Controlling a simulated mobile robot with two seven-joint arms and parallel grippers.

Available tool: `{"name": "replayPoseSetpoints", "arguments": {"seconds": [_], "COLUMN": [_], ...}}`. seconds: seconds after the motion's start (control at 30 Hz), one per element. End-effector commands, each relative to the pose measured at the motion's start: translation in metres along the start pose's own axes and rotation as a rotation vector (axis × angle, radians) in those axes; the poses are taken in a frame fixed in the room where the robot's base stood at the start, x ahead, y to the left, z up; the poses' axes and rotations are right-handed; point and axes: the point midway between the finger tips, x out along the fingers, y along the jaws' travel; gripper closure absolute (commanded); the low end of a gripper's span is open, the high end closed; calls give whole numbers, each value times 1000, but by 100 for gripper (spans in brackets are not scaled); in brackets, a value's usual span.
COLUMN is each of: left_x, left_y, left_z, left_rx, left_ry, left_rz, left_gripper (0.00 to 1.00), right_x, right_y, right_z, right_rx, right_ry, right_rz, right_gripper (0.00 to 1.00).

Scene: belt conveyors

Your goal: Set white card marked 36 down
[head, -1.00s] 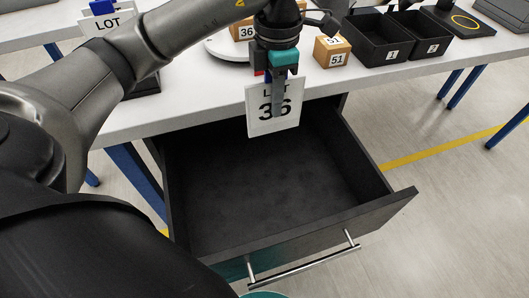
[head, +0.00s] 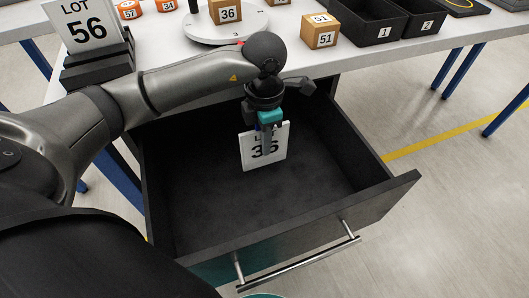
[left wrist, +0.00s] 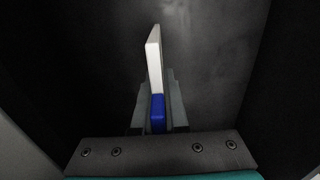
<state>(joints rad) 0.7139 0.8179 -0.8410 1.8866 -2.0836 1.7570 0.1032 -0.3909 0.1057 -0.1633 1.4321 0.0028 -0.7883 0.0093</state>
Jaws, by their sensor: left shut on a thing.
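The white card marked 36 (head: 249,153) is held upright in my left gripper (head: 267,143), over the inside of the open dark drawer (head: 195,205). The gripper points down and its fingers cover part of the card's print. In the left wrist view the card (left wrist: 154,62) shows edge-on, with a blue part (left wrist: 157,112) between the fingers of the gripper (left wrist: 157,105). The drawer is otherwise empty. I cannot tell whether the card's lower edge touches the drawer floor. My right gripper is not in view.
A LOT 56 card (head: 84,27) stands in a black holder (head: 97,68) on the table at the left. A white turntable (head: 208,32) with a box marked 36 (head: 226,12), a box marked 51 (head: 320,31) and black bins (head: 372,31) stand behind the drawer.

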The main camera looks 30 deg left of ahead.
Motion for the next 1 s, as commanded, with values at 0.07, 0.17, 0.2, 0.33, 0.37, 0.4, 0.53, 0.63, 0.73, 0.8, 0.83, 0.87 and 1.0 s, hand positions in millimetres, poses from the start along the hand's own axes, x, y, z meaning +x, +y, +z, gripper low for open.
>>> {"name": "replayPoseSetpoints", "arguments": {"seconds": [0.07, 0.17, 0.2, 0.33, 0.37, 0.4, 0.53, 0.63, 0.73, 0.8, 0.83, 0.87, 1.0], "left_x": [2, 10, 15, 28, 30, 32, 34, 34, 34, 35, 36, 36, 36], "left_y": [0, 0, 0, 0, 0, 0, 0, 0, 0, 0, 0, 0, 0], "left_z": [0, 0, 0, 0, 0, 0, 0, 0, 0, 0, 0, 0, 0], "left_rx": [0, 0, 0, 0, 0, 0, 0, 0, 0, 0, 0, 0, 0], "left_ry": [0, 1, 1, 1, 1, 0, -1, -1, 0, 0, 0, 0, 0], "left_rz": [0, 1, 0, -1, 0, 1, 1, 1, 1, 1, 1, 1, 1], "left_gripper": [100, 100, 100, 100, 100, 100, 100, 100, 100, 100, 100, 100, 78], "right_x": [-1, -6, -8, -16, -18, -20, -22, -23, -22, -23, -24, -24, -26], "right_y": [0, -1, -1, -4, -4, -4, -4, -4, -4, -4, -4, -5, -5], "right_z": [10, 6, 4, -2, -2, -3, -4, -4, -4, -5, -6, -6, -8], "right_rx": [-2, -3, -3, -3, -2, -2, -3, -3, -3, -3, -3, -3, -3], "right_ry": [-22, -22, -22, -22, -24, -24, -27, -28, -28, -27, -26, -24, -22], "right_rz": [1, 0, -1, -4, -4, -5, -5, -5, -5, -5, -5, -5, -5], "right_gripper": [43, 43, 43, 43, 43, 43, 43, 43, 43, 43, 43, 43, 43]}}
